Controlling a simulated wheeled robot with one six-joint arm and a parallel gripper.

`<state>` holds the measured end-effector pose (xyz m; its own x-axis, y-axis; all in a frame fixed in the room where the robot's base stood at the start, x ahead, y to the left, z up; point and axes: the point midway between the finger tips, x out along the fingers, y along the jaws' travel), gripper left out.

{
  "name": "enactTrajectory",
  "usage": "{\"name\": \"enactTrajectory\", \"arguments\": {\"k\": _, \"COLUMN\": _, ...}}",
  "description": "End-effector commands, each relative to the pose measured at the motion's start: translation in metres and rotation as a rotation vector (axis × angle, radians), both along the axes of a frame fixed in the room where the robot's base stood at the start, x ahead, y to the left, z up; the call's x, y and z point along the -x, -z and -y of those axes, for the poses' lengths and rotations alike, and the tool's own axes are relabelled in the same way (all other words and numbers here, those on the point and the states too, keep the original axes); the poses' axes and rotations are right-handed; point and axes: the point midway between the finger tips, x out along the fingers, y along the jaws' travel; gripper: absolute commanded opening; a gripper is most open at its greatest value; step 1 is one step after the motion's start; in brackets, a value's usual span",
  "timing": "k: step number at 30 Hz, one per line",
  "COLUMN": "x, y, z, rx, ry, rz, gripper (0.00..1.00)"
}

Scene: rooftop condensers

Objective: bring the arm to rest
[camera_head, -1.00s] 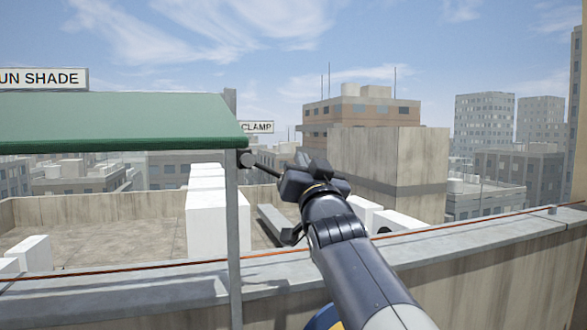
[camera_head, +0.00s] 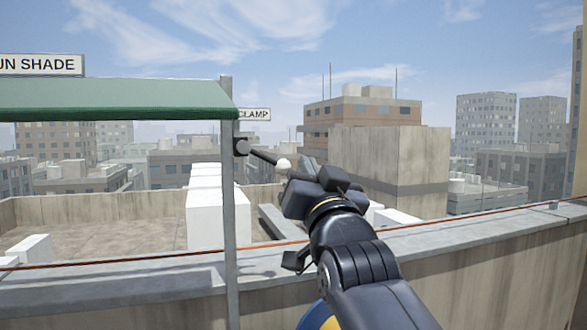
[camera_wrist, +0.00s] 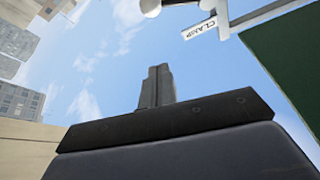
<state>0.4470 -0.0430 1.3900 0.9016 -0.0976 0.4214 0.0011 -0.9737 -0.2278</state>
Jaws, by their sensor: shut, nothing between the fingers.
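My gripper (camera_head: 309,166) is shut and empty at the end of my bent arm, above the parapet. It points away towards the rooftops. In the wrist view its fingers (camera_wrist: 157,86) are together and point up against open sky. A dark clamp (camera_head: 242,146) sits on the grey post under the "CLAMP" sign (camera_head: 254,114). Its dark lever (camera_head: 262,156) slopes down to the right and ends in a white knob (camera_head: 283,163). In the head view the knob is just left of my gripper. The wrist view shows the knob (camera_wrist: 150,8) apart from the fingers, at the top edge.
A green sun shade (camera_head: 110,98) is at the left beside the post (camera_head: 229,220). The parapet (camera_head: 440,232) crosses in front, with an orange cable (camera_head: 130,262) along it. White condenser boxes (camera_head: 204,220) stand beyond. Open air lies right of my gripper.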

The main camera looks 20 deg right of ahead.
Motion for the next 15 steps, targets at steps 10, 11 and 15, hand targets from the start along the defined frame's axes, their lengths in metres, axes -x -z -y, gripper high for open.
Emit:
{"name": "enactTrajectory", "arguments": {"k": 10, "x": -0.001, "y": -0.001, "z": 0.0, "rx": 0.0, "ry": 0.0, "rz": 0.0, "gripper": 0.0}}
{"name": "enactTrajectory", "arguments": {"k": 11, "x": -0.002, "y": -0.002, "z": 0.001, "rx": 0.0, "ry": 0.0, "rz": 0.0, "gripper": 0.0}}
{"name": "enactTrajectory", "arguments": {"k": 15, "x": -0.012, "y": -0.006, "z": 0.004, "rx": 0.0, "ry": 0.002, "rz": -0.001, "gripper": 0.0}}
